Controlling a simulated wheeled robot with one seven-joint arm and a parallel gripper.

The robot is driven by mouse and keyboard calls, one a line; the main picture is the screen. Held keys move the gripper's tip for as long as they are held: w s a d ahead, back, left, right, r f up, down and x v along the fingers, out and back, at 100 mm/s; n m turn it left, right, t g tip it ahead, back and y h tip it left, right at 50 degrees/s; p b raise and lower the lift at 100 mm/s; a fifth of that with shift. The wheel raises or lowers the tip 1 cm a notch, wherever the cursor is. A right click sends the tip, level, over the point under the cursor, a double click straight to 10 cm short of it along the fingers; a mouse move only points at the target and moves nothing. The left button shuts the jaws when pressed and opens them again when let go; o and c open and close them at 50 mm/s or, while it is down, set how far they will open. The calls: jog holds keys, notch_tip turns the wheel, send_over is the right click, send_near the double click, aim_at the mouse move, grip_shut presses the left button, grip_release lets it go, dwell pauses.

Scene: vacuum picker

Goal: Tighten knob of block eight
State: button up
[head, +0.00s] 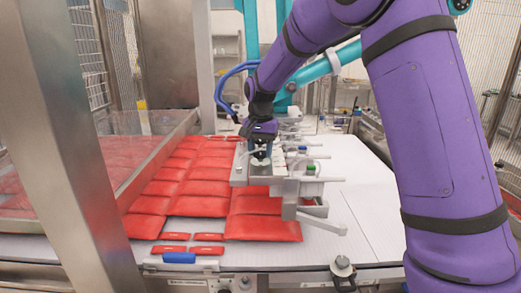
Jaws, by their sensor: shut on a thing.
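My gripper (261,155) is at the end of my purple arm, pointing down at the metal vacuum picker (262,172) above the red packs. It is shut on a small knob on top of the picker, mostly hidden by the gripper itself. Several blocks with fittings line the picker's right side, among them a nearer one with a green cap (311,168) and one with a blue cap (302,150). I cannot read any block numbers, so I cannot tell which is block eight.
Red packs (262,228) lie in rows on the white work surface (365,205), beneath and left of the picker. A metal post (68,150) and a clear guard stand at left. A teal arm (330,65) is behind. The surface at right is mostly clear.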

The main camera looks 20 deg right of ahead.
aim_at(261, 152)
jog(key=o, duration=0.9)
jog(key=shift+r, duration=0.1)
notch_tip(261, 152, up, 11)
jog(key=shift+f, duration=0.15)
